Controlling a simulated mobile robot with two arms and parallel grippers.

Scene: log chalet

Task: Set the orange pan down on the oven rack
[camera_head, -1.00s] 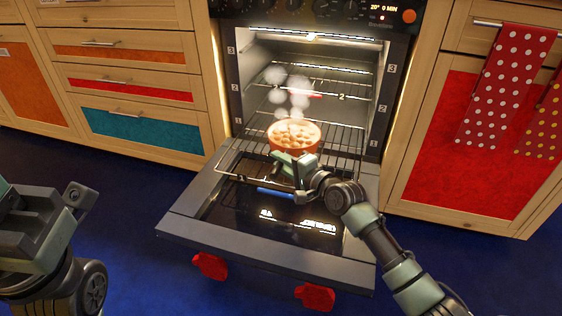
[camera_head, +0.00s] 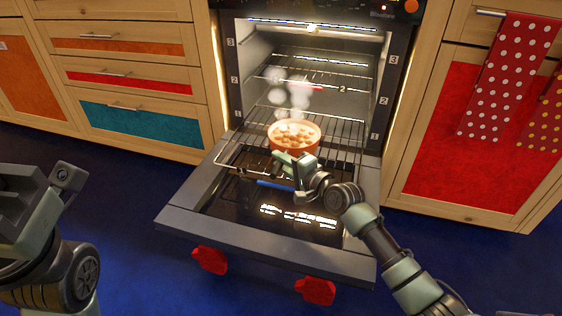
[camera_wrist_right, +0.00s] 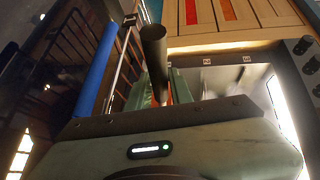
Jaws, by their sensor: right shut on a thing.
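The orange pan (camera_head: 294,137), full of pale chunks with steam above it, is upright at the front of the oven rack (camera_head: 345,130). Whether its base touches the wires is hidden. My right gripper (camera_head: 297,166) is at the pan's near side, shut on the pan. Its hold is partly hidden by the fingers. In the right wrist view a dark round bar (camera_wrist_right: 154,55) stands by the green fingers, with a sliver of orange behind. My left arm's wrist shows at the left edge of the head view; its fingertips are out of frame.
The oven door (camera_head: 190,215) is folded down, with red mitt-like shapes (camera_head: 210,260) along its front edge. A blue bar (camera_head: 275,185) lies just below my right gripper. Bare rack extends behind the pan. Cabinets flank the oven; dotted towels (camera_head: 510,75) hang at right.

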